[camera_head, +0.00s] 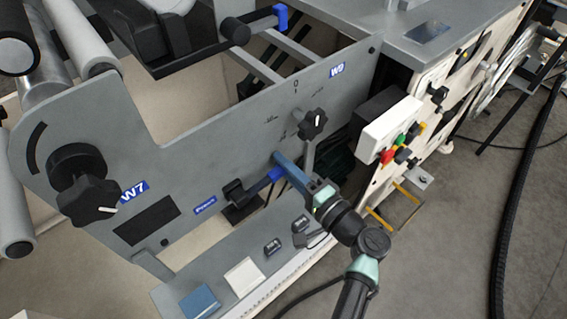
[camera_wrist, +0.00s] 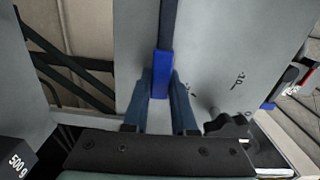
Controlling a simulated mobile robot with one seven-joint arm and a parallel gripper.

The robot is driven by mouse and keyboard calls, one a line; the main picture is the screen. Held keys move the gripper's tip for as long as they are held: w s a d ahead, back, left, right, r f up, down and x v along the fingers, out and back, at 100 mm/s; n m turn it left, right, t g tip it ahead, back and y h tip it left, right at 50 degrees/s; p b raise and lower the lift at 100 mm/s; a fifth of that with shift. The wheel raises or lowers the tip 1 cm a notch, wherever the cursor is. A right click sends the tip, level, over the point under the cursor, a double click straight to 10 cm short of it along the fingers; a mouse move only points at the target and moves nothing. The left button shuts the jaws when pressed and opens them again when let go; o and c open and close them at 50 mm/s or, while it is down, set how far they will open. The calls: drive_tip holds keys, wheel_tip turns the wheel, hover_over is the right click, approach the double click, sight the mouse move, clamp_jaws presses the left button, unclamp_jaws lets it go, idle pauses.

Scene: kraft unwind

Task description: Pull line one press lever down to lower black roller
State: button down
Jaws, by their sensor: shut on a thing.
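A press lever with a blue grip (camera_head: 274,174) sticks out to the right from a black block (camera_head: 235,191) on the grey side panel, beside a small blue label. My gripper (camera_head: 286,165) reaches it from the lower right and is shut on the blue grip. In the wrist view, the blue grip (camera_wrist: 161,72) lies between my two blue-grey fingers, with its dark shaft running up out of the picture. A black roller (camera_head: 16,38) shows at the upper left; I cannot tell whether this lever moves it.
The panel (camera_head: 200,150) carries a black star knob (camera_head: 313,123) close above my gripper and a larger one (camera_head: 88,196) at left. A second blue-tipped lever (camera_head: 280,16) is at the top. A white button box (camera_head: 391,130) stands right. Open floor lies at lower right.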

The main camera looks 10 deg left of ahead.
drive_tip(key=shift+f+m, duration=0.3)
drive_tip(key=shift+f, duration=0.15)
drive_tip(key=shift+s+f, duration=0.1)
drive_tip(key=c, duration=0.7)
unclamp_jaws()
drive_tip(key=v, duration=1.3)
